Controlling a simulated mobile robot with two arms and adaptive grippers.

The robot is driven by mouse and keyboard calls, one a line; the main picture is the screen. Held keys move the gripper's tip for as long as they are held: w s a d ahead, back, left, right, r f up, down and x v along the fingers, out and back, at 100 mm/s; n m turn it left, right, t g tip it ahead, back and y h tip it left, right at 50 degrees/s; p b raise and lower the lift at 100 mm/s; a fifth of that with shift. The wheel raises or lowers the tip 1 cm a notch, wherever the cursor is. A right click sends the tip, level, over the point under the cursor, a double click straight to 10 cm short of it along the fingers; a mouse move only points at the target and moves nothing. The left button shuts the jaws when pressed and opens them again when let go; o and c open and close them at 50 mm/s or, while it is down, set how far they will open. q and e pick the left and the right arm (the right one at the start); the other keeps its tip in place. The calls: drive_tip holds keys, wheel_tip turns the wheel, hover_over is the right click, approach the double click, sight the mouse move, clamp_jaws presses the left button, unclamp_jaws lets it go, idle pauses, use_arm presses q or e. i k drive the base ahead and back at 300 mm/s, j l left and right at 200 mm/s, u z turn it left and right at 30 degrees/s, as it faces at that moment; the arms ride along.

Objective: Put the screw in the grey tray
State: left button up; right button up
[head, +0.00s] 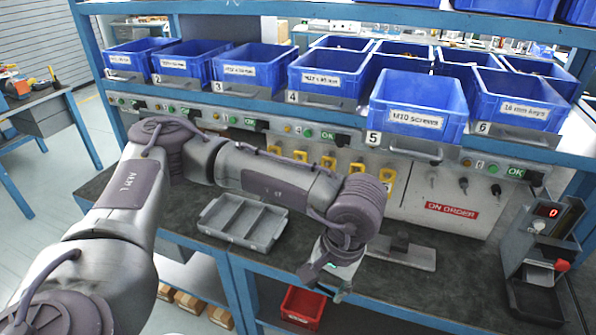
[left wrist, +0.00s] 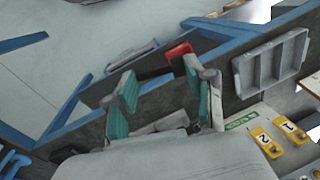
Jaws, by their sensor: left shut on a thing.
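The grey tray (head: 243,237) lies on the dark bench top, left of my left gripper in the head view. It has several compartments and looks empty. It also shows at the right of the left wrist view (left wrist: 271,66). My left gripper (head: 334,284) is low over the front edge of the bench, right of the tray and apart from it. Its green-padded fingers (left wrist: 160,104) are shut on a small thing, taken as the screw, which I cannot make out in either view. My right gripper is not in view.
Blue bins stand on the shelf above; the M10 screws bin (head: 418,106) juts forward. A grey metal fixture (head: 405,254) lies right of my gripper. A device with a red display (head: 545,250) stands at the far right. A red bin (head: 303,306) sits below the bench edge.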

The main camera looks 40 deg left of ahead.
sight(245, 225)
drive_tip(key=i+j+u, duration=0.1)
drive_tip(key=u, duration=1.45)
drive_tip(key=i+l+u, duration=0.1)
drive_tip(key=i, duration=0.4)
drive_tip(key=i+l, duration=0.15)
drive_tip(key=i, duration=0.35)
drive_tip(key=u, duration=0.05)
